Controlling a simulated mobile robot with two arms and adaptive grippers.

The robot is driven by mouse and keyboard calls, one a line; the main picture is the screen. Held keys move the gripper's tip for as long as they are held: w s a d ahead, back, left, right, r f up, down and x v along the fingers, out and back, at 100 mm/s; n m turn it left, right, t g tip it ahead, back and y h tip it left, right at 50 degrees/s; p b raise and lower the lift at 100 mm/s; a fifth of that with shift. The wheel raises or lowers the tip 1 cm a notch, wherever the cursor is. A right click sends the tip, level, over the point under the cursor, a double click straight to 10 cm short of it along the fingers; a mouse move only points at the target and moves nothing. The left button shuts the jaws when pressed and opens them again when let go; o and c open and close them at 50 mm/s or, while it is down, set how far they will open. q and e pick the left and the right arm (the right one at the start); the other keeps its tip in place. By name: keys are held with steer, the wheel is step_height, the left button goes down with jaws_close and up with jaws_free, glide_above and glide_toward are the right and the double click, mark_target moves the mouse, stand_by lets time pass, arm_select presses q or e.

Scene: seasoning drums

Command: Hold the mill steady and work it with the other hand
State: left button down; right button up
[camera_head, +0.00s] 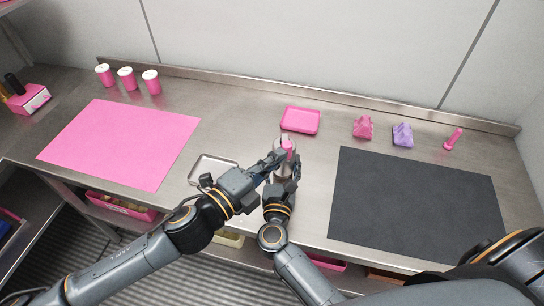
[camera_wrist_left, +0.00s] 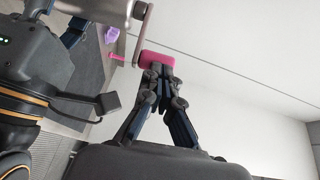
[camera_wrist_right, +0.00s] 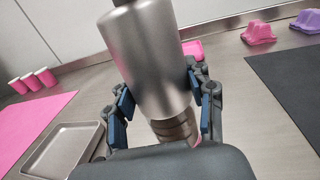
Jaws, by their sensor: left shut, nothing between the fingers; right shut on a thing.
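The mill is a steel cylinder (camera_wrist_right: 155,62) with a darker lower part, large in the right wrist view. My right gripper (camera_wrist_right: 162,98) is shut around its body; in the head view this gripper (camera_head: 284,178) is partly hidden by the left hand. The mill's pink knob (camera_wrist_left: 158,59) sits on a metal crank arm (camera_wrist_left: 142,32) in the left wrist view. My left gripper (camera_wrist_left: 160,72) is shut and empty, its fingertips right at the knob; whether they touch it I cannot tell. In the head view, the left gripper (camera_head: 276,160) is beside the mill's top.
A metal tray (camera_head: 213,169) lies left of the mill, a pink tray (camera_head: 300,120) behind it. A pink mat (camera_head: 120,143) and a dark mat (camera_head: 415,210) flank the work area.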

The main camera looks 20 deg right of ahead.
arm_select(q)
steer(key=shift+s+d+t, duration=0.15)
steer(key=shift+d+t, duration=0.05)
steer(key=shift+t, duration=0.1)
arm_select(e)
steer(key=shift+s+f, duration=0.1)
steer(key=shift+f, duration=0.15)
arm_select(q)
steer(key=shift+s+d+n+t+y, duration=0.25)
steer(key=shift+d+n+t+y, duration=0.4)
steer(key=shift+d, duration=0.2)
steer(key=shift+s+d+n+t+y, duration=0.2)
steer(key=shift+d+n+t+y, duration=0.35)
steer(key=shift+d+t, duration=0.2)
steer(key=shift+s+d+n+t+y, duration=0.25)
steer(key=shift+d+n+t+y, duration=0.35)
steer(key=shift+d, duration=0.3)
steer(key=v, duration=1.2)
steer(key=shift+a+r, duration=0.1)
